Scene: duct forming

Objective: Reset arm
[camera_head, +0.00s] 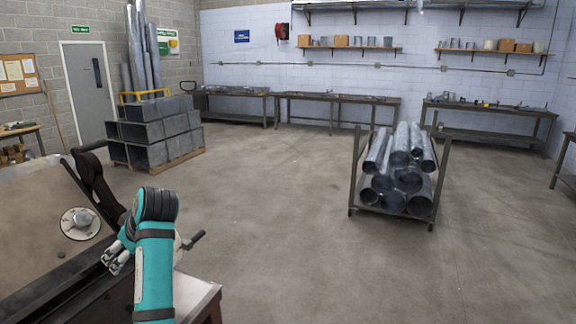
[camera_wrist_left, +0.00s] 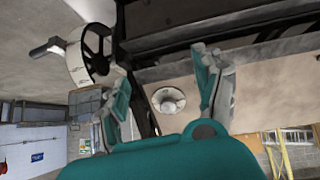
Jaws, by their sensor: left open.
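My left arm (camera_head: 155,250) is teal with dark joint bands and reaches in at the lower left of the head view. Its gripper (camera_head: 116,258) is beside the machine (camera_head: 35,225), which has a sloped tan panel and a round metal knob (camera_head: 80,223). In the left wrist view the two fingers of the left gripper (camera_wrist_left: 165,95) stand wide apart with nothing between them. The knob (camera_wrist_left: 169,100) shows behind the gap, apart from the fingers. My right gripper is in neither view.
A rack of round ducts (camera_head: 395,208) stands to the right, and square ducts (camera_head: 150,148) lie stacked on a pallet at the back left. The middle floor (camera_head: 275,200) is clear.

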